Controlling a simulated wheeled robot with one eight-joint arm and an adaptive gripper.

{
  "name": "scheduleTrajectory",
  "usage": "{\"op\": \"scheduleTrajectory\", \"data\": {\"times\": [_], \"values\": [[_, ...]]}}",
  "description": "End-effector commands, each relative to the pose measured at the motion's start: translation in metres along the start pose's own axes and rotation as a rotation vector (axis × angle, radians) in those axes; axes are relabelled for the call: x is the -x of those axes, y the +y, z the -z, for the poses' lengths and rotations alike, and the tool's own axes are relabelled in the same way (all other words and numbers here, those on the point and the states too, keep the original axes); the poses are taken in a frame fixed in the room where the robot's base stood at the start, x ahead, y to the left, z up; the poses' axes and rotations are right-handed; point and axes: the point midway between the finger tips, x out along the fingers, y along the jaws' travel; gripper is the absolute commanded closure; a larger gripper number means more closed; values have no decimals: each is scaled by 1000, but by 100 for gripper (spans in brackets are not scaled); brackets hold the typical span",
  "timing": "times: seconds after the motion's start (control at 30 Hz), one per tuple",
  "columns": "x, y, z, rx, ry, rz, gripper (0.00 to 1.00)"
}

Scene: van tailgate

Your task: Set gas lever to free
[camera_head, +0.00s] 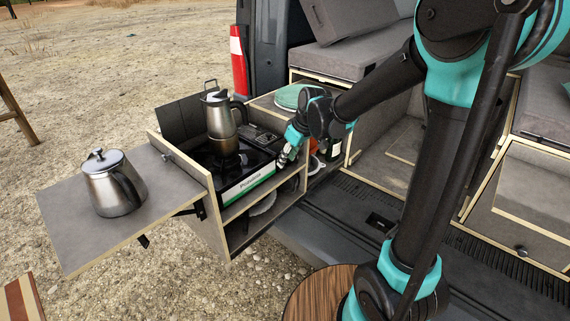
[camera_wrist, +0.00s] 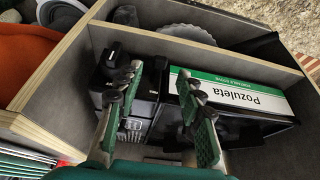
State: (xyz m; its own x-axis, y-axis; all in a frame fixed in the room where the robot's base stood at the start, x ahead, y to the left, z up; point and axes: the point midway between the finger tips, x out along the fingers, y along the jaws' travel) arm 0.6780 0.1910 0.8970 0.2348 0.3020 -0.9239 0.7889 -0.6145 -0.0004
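The portable gas stove (camera_head: 245,180) is black with a white and green "Pozuleta" front strip. It sits in the pull-out wooden box at the van's rear. In the wrist view the strip (camera_wrist: 235,92) appears upside down, right of my fingers. My gripper (camera_head: 287,152) is at the stove's right end, close to its front. In the wrist view my gripper (camera_wrist: 160,80) has its two fingers spread, with nothing clearly held between them. A black block-like control part (camera_wrist: 112,62) shows beside the left fingertip. I cannot clearly make out the gas lever; the fingers and dark surfaces hide it.
A moka pot (camera_head: 222,118) stands on the stove. A steel kettle (camera_head: 113,185) stands on the fold-out side shelf (camera_head: 75,225). Wooden box walls (camera_wrist: 70,75) surround the stove closely. Plates and dishes (camera_wrist: 188,34) lie in the compartment below.

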Motion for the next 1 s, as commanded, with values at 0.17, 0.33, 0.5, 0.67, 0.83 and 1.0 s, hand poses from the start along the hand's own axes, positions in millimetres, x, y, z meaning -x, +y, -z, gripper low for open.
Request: {"op": "scheduleTrajectory", "data": {"times": [0.17, 0.33, 0.5, 0.67, 0.83, 1.0], "values": [[-22, 0, 0, 0, 0, 0, 62], [-32, 0, 0, -1, 0, 0, 62], [-35, 0, 0, -1, 0, 0, 62], [-34, 0, 0, -1, 0, 0, 62], [-34, 0, 0, -1, 0, 0, 81], [-34, 0, 0, -1, 0, 0, 100]]}}
